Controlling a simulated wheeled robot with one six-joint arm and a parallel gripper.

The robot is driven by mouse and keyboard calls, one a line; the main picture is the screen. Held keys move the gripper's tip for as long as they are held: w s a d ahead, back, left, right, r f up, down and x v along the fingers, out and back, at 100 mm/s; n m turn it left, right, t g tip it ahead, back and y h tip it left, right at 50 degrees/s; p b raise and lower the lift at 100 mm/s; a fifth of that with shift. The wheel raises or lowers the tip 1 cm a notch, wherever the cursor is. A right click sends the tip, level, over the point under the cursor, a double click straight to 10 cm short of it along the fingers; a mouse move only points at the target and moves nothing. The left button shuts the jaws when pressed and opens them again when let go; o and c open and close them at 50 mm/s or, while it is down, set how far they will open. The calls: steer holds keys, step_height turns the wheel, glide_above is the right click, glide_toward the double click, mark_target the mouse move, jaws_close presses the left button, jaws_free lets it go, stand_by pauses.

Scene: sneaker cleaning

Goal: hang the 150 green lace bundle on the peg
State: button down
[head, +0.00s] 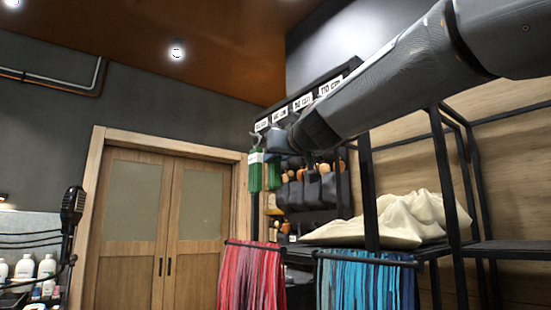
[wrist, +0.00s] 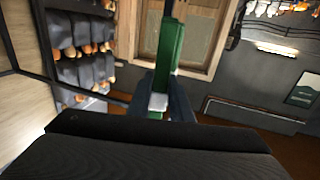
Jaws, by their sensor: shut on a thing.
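The green lace bundle (head: 255,178) with a white band hangs at the far end of my arm in the head view. In the wrist view, the green bundle (wrist: 170,48) runs up between the fingers, its white band (wrist: 157,102) close to the fingertips. My gripper (wrist: 166,103) is shut on it; in the head view, my gripper (head: 270,140) is small and partly hidden by the arm. A second green strip (head: 274,174) shows just right of the bundle; I cannot tell if it is part of it. A dark board with white length labels (head: 302,102) is behind the gripper. The peg itself is not clearly visible.
Red laces (head: 250,275) and blue laces (head: 365,285) hang from bars below. A cream cloth (head: 395,222) lies on the black-framed shelf at right. Grey pouches with orange tops (head: 318,190) hang behind. Wooden doors (head: 165,225) and a microphone (head: 72,205) are at left.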

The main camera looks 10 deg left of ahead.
stand_by(0.3)
steer(key=c, duration=1.5)
jaws_free()
steer(key=shift+s, duration=0.1)
steer(key=shift+b+v, duration=1)
steer(key=shift+v, duration=2.85)
